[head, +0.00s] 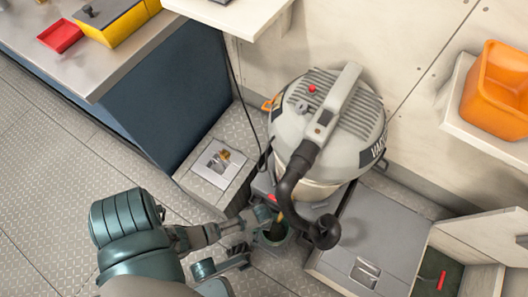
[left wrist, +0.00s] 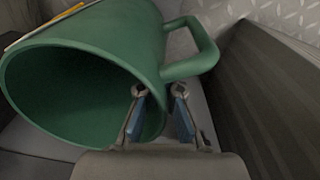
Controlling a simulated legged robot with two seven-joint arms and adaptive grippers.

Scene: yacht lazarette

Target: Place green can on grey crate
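The green can (head: 276,238) has an open mouth and a side handle. In the head view it is low between the grey boxes, below the vacuum hose, and partly hidden by my left gripper (head: 258,226). In the left wrist view the can (left wrist: 105,60) is large, its mouth towards the camera. My left gripper (left wrist: 160,92) has its fingers apart, one over the mouth and one outside the rim near the handle; I cannot tell whether they touch the wall. A grey box (head: 370,235) with a metal latch, possibly the grey crate, stands right of the can. My right gripper is not in view.
A grey and white vacuum (head: 325,125) with a black hose (head: 290,190) stands close behind the can. A low grey block (head: 235,170) with a pale plate is to the left. An orange bin (head: 497,90) is on a right shelf. The grey box top is mostly clear.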

